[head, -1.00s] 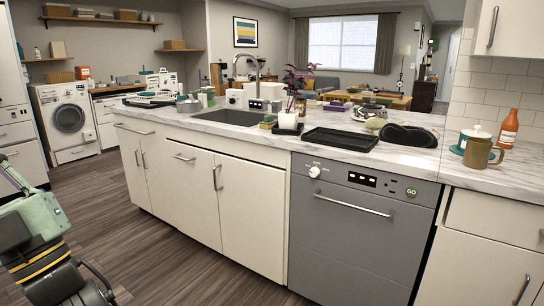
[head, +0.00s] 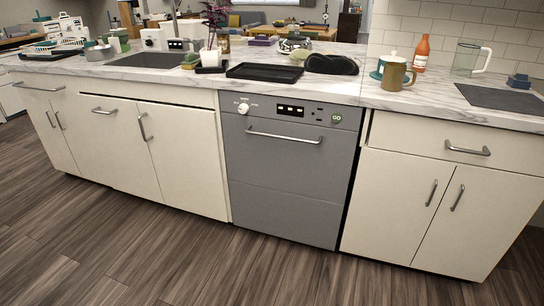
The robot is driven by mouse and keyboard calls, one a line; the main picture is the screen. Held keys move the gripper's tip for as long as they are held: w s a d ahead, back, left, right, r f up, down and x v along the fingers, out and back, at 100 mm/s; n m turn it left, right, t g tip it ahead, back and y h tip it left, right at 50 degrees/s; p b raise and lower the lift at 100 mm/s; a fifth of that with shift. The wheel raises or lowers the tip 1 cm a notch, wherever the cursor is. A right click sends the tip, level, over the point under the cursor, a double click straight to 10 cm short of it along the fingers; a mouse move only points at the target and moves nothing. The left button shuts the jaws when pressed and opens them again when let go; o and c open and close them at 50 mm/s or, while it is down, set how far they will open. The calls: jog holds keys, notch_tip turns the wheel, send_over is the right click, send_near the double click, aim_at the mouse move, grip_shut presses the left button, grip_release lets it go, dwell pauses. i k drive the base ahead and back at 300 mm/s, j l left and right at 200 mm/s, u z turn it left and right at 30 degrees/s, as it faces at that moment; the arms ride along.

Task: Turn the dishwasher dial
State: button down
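The dishwasher (head: 284,175) is a grey front set between cream cabinets under the marble counter, and its door looks shut. Its white round dial (head: 243,109) sits at the left of the top control strip. Right of the dial are a dark display (head: 290,109) and a green GO button (head: 337,118). A silver bar handle (head: 284,136) runs below the strip. My gripper is not in view, and nothing of mine touches the dial.
The counter (head: 400,97) holds a black tray (head: 264,71), a brown mug (head: 397,74), an orange bottle (head: 421,53) and a glass pitcher (head: 469,57). Cabinet handles (head: 467,149) stick out on both sides. The wood floor (head: 190,255) in front is clear.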

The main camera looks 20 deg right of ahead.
aim_at(244, 108)
jog(key=i+j+u, duration=0.25)
jog(key=i, duration=0.3)
jog(key=i+u, duration=0.25)
jog(key=i, duration=0.3)
